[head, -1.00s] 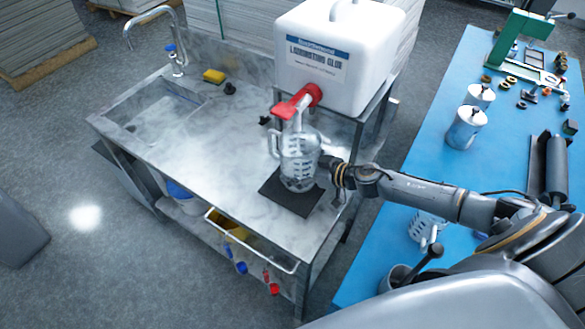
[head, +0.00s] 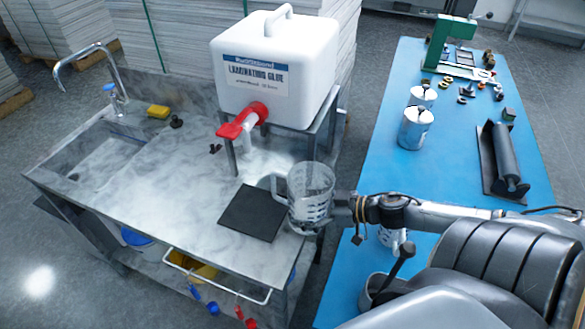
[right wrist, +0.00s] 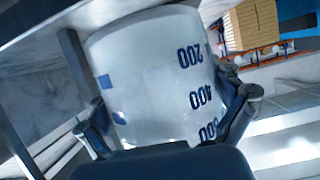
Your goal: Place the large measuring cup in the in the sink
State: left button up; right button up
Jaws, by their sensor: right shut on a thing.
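The large measuring cup (head: 311,190) is clear, with a handle on its left and printed marks. It is at the right end of the steel counter, just right of the black mat (head: 252,214). My right gripper (head: 337,208) is shut on its right side. In the right wrist view the cup (right wrist: 150,75) fills the middle, with marks 200 and 400, between the two fingers of my right gripper (right wrist: 165,125). I cannot tell whether the cup touches the counter. The sink (head: 105,160) is at the counter's left end and looks empty. My left gripper is out of view.
A yellow sponge (head: 158,111) and a black stopper (head: 177,122) lie near the sink. The counter (head: 150,200) between mat and sink is clear.

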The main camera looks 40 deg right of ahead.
jog(key=shift+s+d, duration=0.55)
jog(key=shift+s, duration=0.35)
